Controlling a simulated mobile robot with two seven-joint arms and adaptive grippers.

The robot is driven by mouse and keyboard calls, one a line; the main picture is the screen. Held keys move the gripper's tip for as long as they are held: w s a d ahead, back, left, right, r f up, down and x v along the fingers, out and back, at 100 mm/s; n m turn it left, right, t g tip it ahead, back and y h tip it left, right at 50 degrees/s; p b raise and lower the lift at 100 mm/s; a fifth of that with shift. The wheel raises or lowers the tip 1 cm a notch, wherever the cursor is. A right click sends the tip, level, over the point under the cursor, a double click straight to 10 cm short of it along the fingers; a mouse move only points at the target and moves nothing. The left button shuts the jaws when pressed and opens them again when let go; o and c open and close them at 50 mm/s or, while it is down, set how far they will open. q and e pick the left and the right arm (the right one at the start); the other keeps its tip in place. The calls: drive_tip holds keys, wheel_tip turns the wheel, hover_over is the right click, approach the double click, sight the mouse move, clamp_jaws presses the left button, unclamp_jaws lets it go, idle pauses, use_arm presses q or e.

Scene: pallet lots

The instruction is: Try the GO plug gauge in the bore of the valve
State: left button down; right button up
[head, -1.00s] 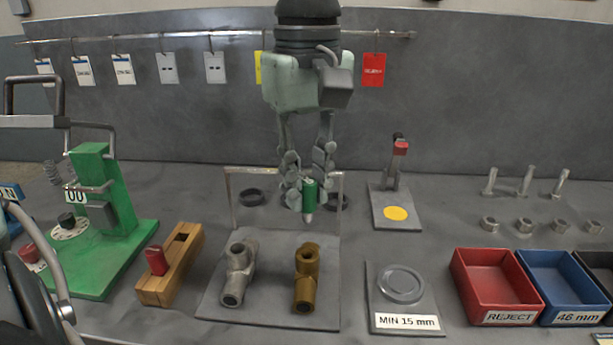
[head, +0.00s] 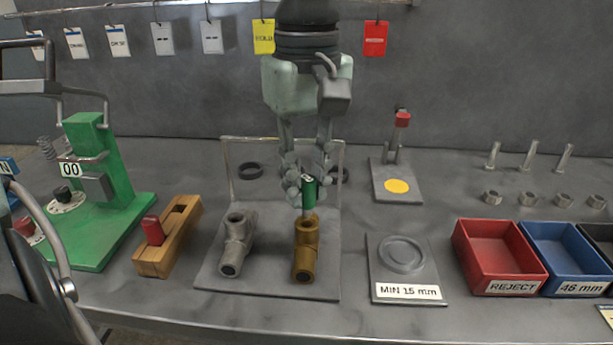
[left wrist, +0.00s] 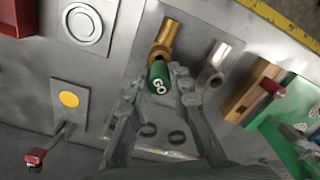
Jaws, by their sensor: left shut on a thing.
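My left gripper (head: 308,182) is shut on the green GO plug gauge (head: 309,194), which hangs upright with its metal tip down. The tip is at the top opening of the brass valve (head: 305,252); I cannot tell whether it is inside the bore or just above it. In the left wrist view the green handle marked GO (left wrist: 159,78) lies between the fingers, over the brass valve (left wrist: 167,38). A grey valve (head: 237,245) stands to the left on the same grey plate (head: 268,285). My right gripper is not seen.
A wooden block with a red handle (head: 166,247) and a green gauge stand (head: 98,190) are at left. A MIN 15 mm plate (head: 425,268), a red REJECT bin (head: 470,238) and a blue bin (head: 535,238) are at right. A wire frame (head: 231,185) stands behind the valves.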

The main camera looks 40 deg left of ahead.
sight(307, 201)
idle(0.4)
use_arm(q)
drive_tip(key=shift+p, duration=0.5)
drive_tip(key=shift+r, duration=0.1)
idle(0.4)
drive_tip(key=shift+p, duration=0.45)
drive_tip(key=shift+p, duration=0.4)
drive_tip(key=shift+f+b, duration=0.65)
drive_tip(key=shift+f, duration=1.05)
drive_tip(key=shift+r, duration=0.2)
idle(0.3)
drive_tip(key=shift+r+p, duration=0.65)
drive_tip(key=shift+r, duration=1.8)
